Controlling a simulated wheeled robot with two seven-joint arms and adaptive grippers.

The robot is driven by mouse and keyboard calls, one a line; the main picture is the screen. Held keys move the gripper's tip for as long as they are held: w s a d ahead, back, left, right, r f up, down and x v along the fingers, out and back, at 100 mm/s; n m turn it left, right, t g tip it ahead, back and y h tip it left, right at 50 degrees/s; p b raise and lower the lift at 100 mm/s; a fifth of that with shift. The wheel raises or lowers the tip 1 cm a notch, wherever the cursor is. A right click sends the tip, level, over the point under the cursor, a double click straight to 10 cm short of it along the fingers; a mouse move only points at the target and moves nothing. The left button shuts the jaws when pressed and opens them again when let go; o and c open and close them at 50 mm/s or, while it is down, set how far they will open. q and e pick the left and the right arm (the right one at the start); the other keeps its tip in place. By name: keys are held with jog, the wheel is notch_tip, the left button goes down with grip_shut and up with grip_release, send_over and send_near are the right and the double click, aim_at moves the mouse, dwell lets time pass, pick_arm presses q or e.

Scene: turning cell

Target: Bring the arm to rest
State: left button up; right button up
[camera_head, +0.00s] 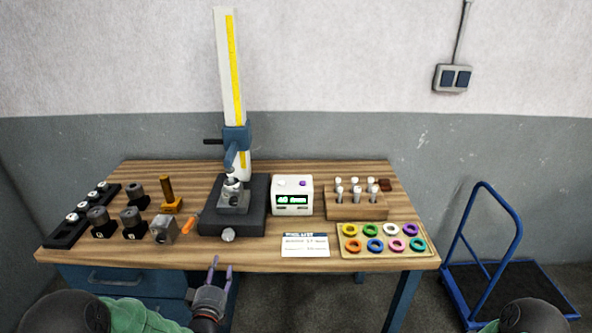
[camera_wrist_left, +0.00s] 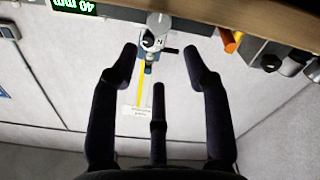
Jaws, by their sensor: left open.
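My left gripper (camera_head: 221,268) is in front of the bench's front edge, below the press-like stand, in the head view. Its fingers point up toward the bench. In the left wrist view its fingers (camera_wrist_left: 163,70) are spread apart with nothing between them. The left gripper is open and empty, touching nothing that I can see. My right gripper is not in view.
The wooden bench (camera_head: 150,255) carries a tall stand (camera_head: 232,80) with a yellow scale, a white display box (camera_head: 292,195), a ring tray (camera_head: 345,251), a wooden holder (camera_head: 340,207) and several metal parts at left. A blue trolley (camera_head: 519,290) stands right.

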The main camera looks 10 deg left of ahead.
pick_arm(q)
jog(key=s+d+f+m+g+h, duration=0.2)
jog(key=d+f+g+h, duration=0.15)
jog(key=d+f, duration=0.5)
jog(key=s+d+f+m+g+h, duration=0.2)
jog(key=d+f+g, duration=0.3)
jog(key=f, duration=0.7)
jog(key=s+d+f+m+g+h, duration=0.1)
jog(key=s+d+f+g, duration=0.3)
jog(key=s, duration=0.5)
jog(key=s+d+f+m+g+h, duration=0.2)
jog(key=s+d+f+m+g, duration=0.1)
jog(key=s+d+f, duration=0.3)
jog(key=s+d+g, duration=0.1)
jog(key=s+d, duration=0.1)
jog(key=s, duration=0.1)
jog(key=shift+d+f, duration=0.15)
jog(key=shift+f, duration=0.1)
jog(key=shift+g, duration=0.25)
